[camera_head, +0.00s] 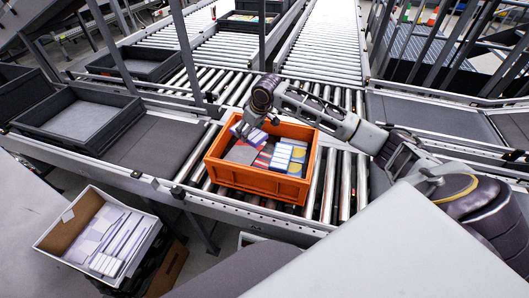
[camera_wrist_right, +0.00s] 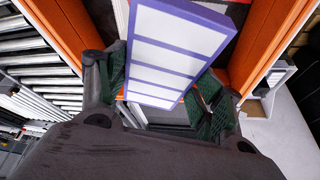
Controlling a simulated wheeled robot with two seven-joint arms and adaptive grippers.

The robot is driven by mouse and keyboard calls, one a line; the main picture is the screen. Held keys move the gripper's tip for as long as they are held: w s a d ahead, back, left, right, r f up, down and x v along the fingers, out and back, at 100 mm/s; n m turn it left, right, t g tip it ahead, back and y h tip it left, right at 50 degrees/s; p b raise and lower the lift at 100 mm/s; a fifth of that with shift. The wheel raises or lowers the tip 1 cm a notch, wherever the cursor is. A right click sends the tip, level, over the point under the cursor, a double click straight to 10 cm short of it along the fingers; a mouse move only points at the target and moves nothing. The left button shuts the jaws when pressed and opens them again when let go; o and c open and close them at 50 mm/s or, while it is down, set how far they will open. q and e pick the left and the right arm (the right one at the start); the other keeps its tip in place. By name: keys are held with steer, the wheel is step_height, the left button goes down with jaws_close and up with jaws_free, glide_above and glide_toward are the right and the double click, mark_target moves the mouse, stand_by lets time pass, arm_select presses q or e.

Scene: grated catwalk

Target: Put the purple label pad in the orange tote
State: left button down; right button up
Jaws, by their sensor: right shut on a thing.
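The purple label pad (camera_wrist_right: 172,62), with white label panels and a purple border, is between the fingers of my right gripper (camera_wrist_right: 160,88) in the right wrist view. The fingers are shut on its two sides. In the head view my right gripper (camera_head: 245,129) is over the left back part of the orange tote (camera_head: 250,179), with the pad (camera_head: 236,130) partly hidden by it. I cannot tell whether the pad touches anything below. The tote's orange walls (camera_wrist_right: 258,40) also flank the pad in the wrist view. My left gripper is not in view.
The tote stands on a roller conveyor (camera_head: 330,185). It holds a white-and-purple stack (camera_head: 289,152) and flat grey and red items. A black tray (camera_head: 112,133) stands to the left. A box of papers (camera_head: 68,222) is at lower left.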

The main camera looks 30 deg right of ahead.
steer(key=shift+w+d+f, duration=0.15)
steer(key=shift+w+d, duration=0.05)
steer(key=shift+w, duration=0.2)
glide_above(248, 151)
steer(key=s, duration=0.1)
steer(key=shift+s+d+f, duration=0.1)
steer(key=shift+d+f, duration=0.1)
steer(key=shift+f, duration=1.05)
steer(key=shift+d+f, duration=0.15)
steer(key=shift+f, duration=1.1)
steer(key=shift+f, duration=2.5)
steer(key=o, duration=1.1)
steer(key=shift+f, duration=0.1)
